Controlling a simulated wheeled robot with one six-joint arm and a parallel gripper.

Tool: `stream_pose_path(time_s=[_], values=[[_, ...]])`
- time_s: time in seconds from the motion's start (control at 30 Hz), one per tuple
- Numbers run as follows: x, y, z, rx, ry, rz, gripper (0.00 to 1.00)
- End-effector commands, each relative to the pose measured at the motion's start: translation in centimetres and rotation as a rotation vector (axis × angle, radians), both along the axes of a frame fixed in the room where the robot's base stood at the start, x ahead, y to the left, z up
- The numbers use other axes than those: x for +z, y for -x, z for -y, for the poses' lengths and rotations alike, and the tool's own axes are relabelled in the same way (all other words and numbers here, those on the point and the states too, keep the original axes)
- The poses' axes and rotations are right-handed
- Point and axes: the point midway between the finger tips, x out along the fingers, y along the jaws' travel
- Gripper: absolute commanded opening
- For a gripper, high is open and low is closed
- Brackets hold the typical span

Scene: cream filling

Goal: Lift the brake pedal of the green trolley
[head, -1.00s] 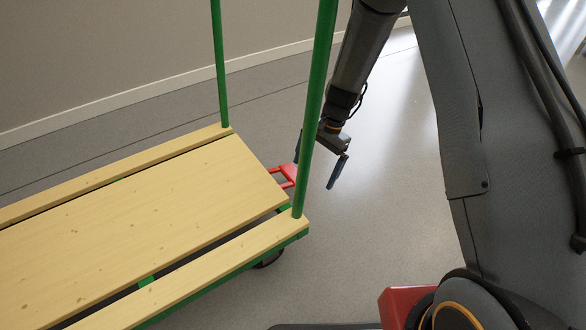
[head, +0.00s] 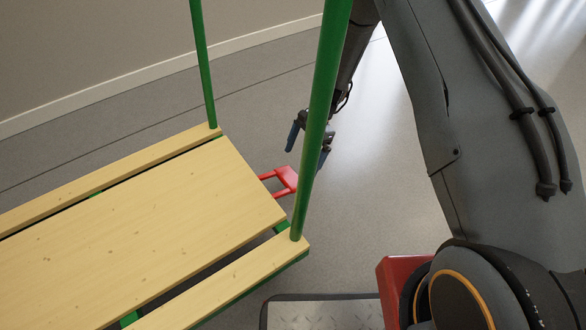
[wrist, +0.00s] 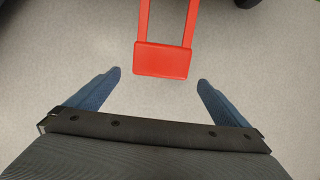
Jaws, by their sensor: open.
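The green trolley has a wooden slatted deck (head: 130,230) and green upright posts (head: 321,120). Its red brake pedal (head: 287,178) sticks out beyond the deck's right end, low over the floor. In the wrist view the pedal (wrist: 162,60) is a red frame with a flat plate at its near end, at top centre. My gripper (head: 308,150) is open and empty, just beyond the pedal in the head view and partly hidden by the near post. In the wrist view its two blue fingers (wrist: 159,78) are spread wide, one to each side of the pedal plate, with their tips short of it.
Grey floor (head: 390,200) lies open to the right of the trolley. A wall with a pale skirting board runs along the back. Dark rounded parts, perhaps wheels, show at the top corners of the wrist view. The near green post stands close to my arm.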

Motion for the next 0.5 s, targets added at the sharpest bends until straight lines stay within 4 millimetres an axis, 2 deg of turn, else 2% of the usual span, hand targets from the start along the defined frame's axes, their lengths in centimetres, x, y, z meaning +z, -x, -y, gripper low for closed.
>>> stream_pose_path(time_s=[0.2,0.4,0.5], values=[[-3.0,0.9,-1.9,0.015,0.001,-0.003,1.0],[-5.7,1.5,-2.7,0.015,0.0,-0.002,1.0],[-6.4,1.7,-2.9,0.012,0.0,0.0,1.0]])
